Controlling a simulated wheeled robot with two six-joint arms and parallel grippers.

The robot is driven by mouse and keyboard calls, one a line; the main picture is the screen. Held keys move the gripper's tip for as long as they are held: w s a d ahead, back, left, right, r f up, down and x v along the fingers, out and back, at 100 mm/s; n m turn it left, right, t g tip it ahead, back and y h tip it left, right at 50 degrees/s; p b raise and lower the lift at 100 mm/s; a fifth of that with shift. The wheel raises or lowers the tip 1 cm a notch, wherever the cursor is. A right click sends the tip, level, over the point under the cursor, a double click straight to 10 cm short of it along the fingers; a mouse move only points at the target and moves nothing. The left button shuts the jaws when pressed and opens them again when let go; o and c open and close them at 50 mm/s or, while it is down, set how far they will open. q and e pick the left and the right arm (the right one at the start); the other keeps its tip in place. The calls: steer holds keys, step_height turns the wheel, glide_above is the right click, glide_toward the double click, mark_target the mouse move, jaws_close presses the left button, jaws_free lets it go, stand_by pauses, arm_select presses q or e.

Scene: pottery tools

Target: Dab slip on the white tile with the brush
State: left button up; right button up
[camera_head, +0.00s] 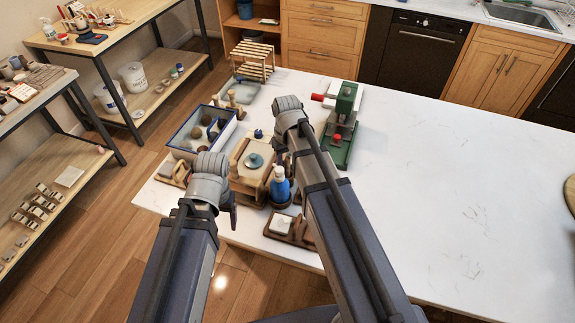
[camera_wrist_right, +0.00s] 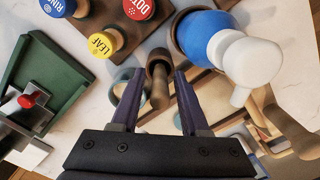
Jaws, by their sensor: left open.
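A small white square (camera_head: 281,224), probably the tile, lies on a brown wooden holder at the table's front edge. My right gripper (camera_head: 281,146) is above the cluttered part of the table, its fingers mostly hidden by my arm. In the right wrist view its fingers (camera_wrist_right: 157,100) are apart, with a wooden handle (camera_wrist_right: 158,88) showing between them; nothing is gripped. I cannot tell whether this handle is the brush. My left gripper (camera_head: 232,212) is open at the front left, beside a wooden stand (camera_head: 240,165). I cannot make out the slip for certain.
A blue bottle with a white top (camera_head: 280,187) stands between my grippers; it is also close in the right wrist view (camera_wrist_right: 215,45). A green press (camera_head: 342,125) stands behind right. A blue-edged tray (camera_head: 202,130) is at left. The table's right side is clear.

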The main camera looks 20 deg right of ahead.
steer(key=shift+o, duration=0.8)
steer(key=shift+r, duration=0.1)
